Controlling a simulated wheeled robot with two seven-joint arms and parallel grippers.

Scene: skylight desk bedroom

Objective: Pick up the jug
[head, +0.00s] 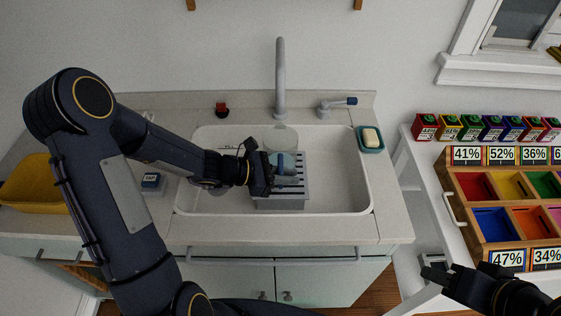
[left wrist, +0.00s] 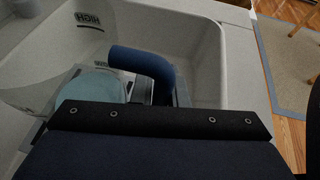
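A clear jug (head: 282,139) with a blue handle stands in the sink (head: 340,195), on or beside a grey slotted rack (head: 293,200). In the left wrist view, the see-through jug (left wrist: 97,84) is at the left, and its curved blue handle (left wrist: 142,60) rises behind the gripper body. My left gripper (head: 287,173) reaches in from the left, over the rack and at the jug's near side by the handle. Its fingers are partly hidden, so their grip on the handle is unclear. My right gripper (head: 434,270) is at the lower right, away from the sink, with nothing visible in it.
A soap dish (head: 370,139) sits on the right counter. A yellow basin (head: 35,184) is at the left. A sectioned wooden tray (head: 475,230) stands right, near my right gripper.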

